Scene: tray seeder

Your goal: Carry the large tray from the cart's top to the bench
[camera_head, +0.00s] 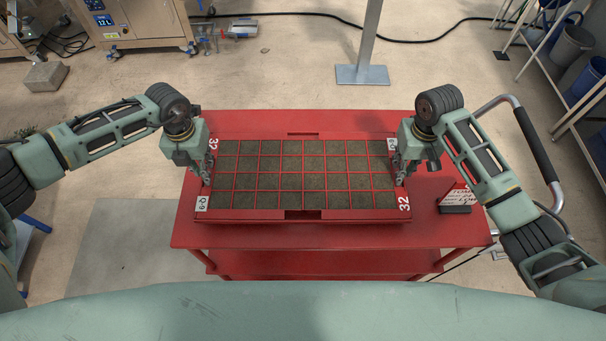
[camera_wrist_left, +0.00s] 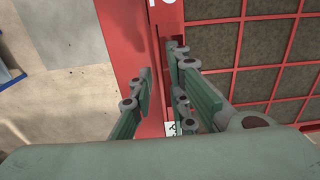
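The large tray (camera_head: 305,215) is a red frame with a grid of soil-filled cells, lying flat on the red cart's top (camera_head: 345,238). My left gripper (camera_head: 208,178) points down at the tray's left edge. In the left wrist view my left gripper (camera_wrist_left: 158,62) has its fingers apart, one on each side of the tray's left rim (camera_wrist_left: 153,40), with a gap showing. My right gripper (camera_head: 398,178) points down at the tray's right edge; its fingers are too small to tell if they are closed on the rim. I cannot make out the bench.
A small red and white labelled block (camera_head: 456,200) stands on the cart right of the tray. The cart's handle (camera_head: 538,145) is at the right. A metal post (camera_head: 368,45) stands behind. Shelving with buckets (camera_head: 572,45) is far right; machine cabinets (camera_head: 140,22) are back left.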

